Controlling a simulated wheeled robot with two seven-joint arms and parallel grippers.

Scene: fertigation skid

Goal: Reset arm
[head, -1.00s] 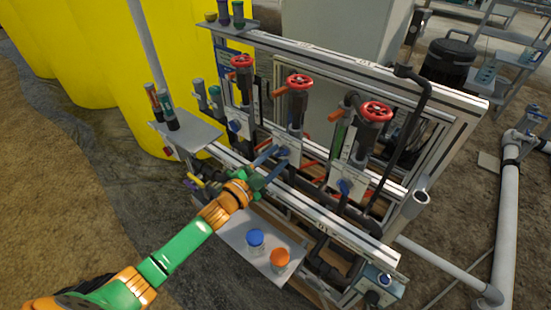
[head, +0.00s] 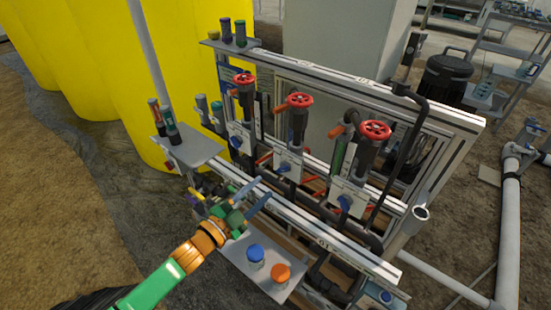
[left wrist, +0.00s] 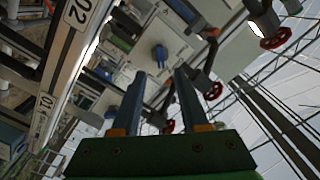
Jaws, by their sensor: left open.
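My left arm comes in from the lower left in the head view. Its green and orange wrist ends in the left gripper (head: 252,200), which is open and empty in front of the skid's lower rail. In the left wrist view the two dark fingers of the left gripper (left wrist: 156,95) stand apart with nothing between them. Beyond them is a pale panel with a blue knob (left wrist: 160,55). My right gripper is in neither view.
The fertigation skid (head: 340,82) carries several red handwheels (head: 299,100). A small shelf (head: 233,262) holds a blue-capped jar (head: 255,253) and an orange-capped jar (head: 281,273). A side shelf (head: 190,150) holds bottles. Yellow tanks (head: 110,60) stand behind. Bare ground is at left.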

